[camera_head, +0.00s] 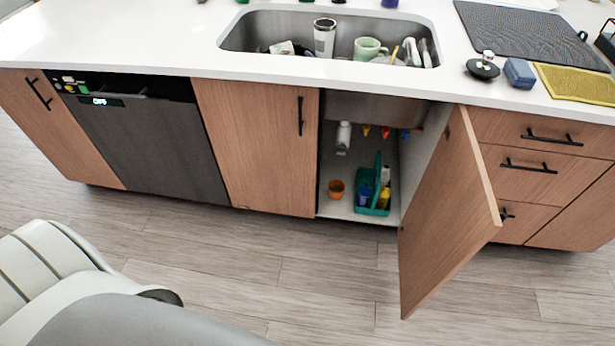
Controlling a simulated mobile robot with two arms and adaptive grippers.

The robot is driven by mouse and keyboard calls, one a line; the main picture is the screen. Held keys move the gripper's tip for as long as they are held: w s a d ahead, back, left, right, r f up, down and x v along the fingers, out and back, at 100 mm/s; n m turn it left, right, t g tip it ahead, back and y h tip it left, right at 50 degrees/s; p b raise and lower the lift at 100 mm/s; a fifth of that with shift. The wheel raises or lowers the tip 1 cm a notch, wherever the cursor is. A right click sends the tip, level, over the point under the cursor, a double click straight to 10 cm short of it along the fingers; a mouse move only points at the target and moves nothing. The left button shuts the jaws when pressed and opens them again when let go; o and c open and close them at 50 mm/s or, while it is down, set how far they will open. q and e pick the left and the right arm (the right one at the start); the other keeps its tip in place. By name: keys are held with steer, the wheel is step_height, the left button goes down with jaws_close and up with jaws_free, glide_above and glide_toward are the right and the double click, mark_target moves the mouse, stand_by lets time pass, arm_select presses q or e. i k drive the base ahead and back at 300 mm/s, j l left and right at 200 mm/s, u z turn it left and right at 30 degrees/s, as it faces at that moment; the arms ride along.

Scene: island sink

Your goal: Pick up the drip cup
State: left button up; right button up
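A small orange-brown cup (336,188), which looks like the drip cup, stands on the floor of the open under-sink cabinet (345,210), near its left wall. A green caddy (372,190) with several bottles is close to its right. Neither gripper is in view. Part of my own pale arm or body shows at the lower left, well away from the cup.
The right cabinet door (450,215) swings out toward me, beside the opening. The left door (257,145) is closed. A white bottle (343,137) is at the cabinet's back. The sink (330,40) holds a tumbler and a green mug. The floor in front is clear.

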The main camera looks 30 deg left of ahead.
mark_target(336, 187)
steer(key=u, duration=0.55)
steer(key=i+j+z, duration=0.25)
steer(key=i+j, duration=0.35)
steer(key=i, duration=0.3)
steer(key=i+j+z, duration=0.2)
steer(key=i+j, duration=0.6)
steer(key=i, duration=0.1)
